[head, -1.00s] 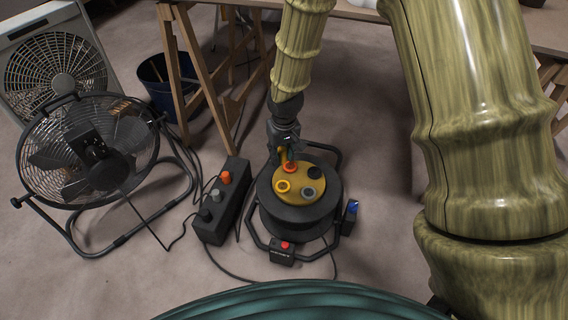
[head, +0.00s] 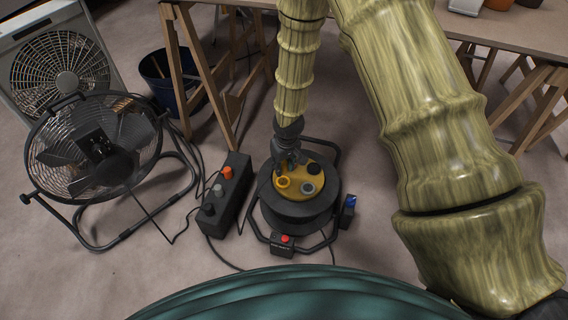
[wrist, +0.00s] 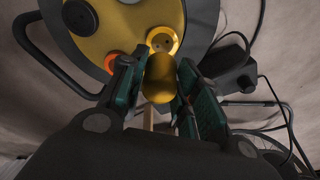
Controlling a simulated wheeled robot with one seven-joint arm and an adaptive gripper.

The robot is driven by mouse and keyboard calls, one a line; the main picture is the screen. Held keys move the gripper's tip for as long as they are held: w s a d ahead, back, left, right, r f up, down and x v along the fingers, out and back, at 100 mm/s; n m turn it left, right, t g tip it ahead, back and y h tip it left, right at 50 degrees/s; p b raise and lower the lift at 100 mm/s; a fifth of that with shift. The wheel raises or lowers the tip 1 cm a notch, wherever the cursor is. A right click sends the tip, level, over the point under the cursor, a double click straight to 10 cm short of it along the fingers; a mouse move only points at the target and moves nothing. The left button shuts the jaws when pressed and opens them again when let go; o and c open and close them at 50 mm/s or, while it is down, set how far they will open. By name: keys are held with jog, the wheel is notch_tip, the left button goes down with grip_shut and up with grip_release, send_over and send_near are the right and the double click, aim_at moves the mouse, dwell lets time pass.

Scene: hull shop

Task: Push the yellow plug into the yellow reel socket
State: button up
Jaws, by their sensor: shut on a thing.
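The yellow plug (wrist: 158,80) is between the fingers of my gripper (wrist: 161,72) in the wrist view, and my gripper is shut on it. The yellow socket (wrist: 163,41) lies just beyond the plug's far end. I cannot tell whether plug and socket touch. In the head view my gripper (head: 288,165) is over the back left of the reel's yellow face, and the plug cannot be made out. The yellow socket (head: 283,183) shows as a ring just in front of the gripper. The black cable reel (head: 300,213) stands on the floor.
The reel also has a grey socket (head: 308,188), a black socket (head: 314,168) and an orange socket (wrist: 112,62). A black box (head: 235,190) with orange, grey and black plugs stands left of the reel. A fan (head: 95,145) and trestle legs (head: 200,85) are nearby. Cables cross the floor.

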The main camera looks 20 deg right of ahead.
aim_at(285, 165)
jog(key=shift+f, duration=0.2)
jog(key=shift+f+b, duration=2.7)
jog(key=shift+p, duration=1.25)
jog(key=shift+f, duration=0.6)
dwell(0.9)
jog(key=o, duration=1)
jog(key=shift+o, duration=0.2)
jog(key=shift+r, duration=0.1)
jog(key=r, duration=0.3)
jog(key=s+r, duration=0.1)
jog(key=r, duration=0.7)
jog(key=shift+s+d, duration=0.2)
jog(key=shift+s, duration=0.1)
jog(key=shift+s+r, duration=0.1)
jog(key=shift+r, duration=0.25)
